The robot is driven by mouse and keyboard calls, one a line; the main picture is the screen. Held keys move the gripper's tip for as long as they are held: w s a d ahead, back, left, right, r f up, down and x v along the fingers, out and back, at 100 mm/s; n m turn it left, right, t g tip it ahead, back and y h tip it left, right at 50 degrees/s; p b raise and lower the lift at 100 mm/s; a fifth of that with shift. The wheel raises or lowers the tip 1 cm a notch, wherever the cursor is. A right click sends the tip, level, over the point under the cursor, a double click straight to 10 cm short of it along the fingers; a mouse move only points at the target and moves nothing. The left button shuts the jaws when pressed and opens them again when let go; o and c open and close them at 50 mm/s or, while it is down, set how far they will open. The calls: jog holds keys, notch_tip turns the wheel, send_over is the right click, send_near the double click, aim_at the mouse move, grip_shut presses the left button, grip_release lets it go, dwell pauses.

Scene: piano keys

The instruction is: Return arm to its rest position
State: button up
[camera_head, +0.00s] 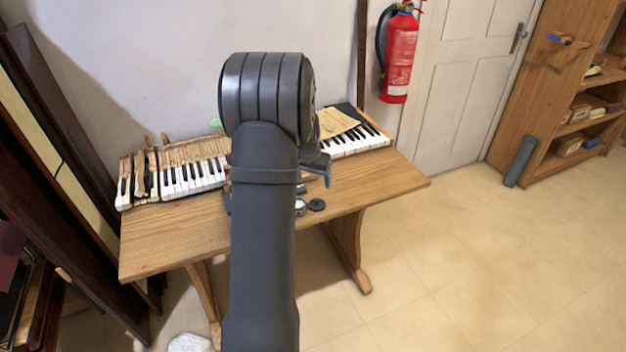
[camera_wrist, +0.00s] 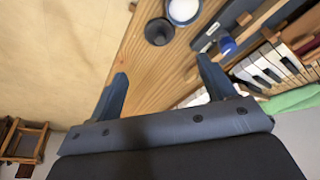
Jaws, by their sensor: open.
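My arm (camera_head: 262,230) rises through the middle of the head view and hides the centre of the table. My gripper (camera_wrist: 160,85) shows in the wrist view with its two fingers spread apart and nothing between them. It hangs above the wooden table (camera_head: 165,245), near the front edge. In the head view only part of the gripper shows, to the right of my arm. The piano keyboard (camera_head: 190,177) lies along the back of the table, its middle hidden behind my arm.
A dark round item (camera_head: 317,205) and a small white-topped jar (camera_wrist: 183,10) stand on the table near my gripper. Yellowish paper (camera_head: 337,122) lies on the keyboard's right end. A fire extinguisher (camera_head: 399,55) hangs on the wall. Open floor (camera_head: 470,250) lies right of the table.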

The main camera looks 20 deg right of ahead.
aim_at(317, 200)
jog(key=shift+f, duration=0.1)
jog(key=x, duration=1.2)
jog(key=shift+w+r, duration=0.1)
jog(key=shift+r, duration=1.45)
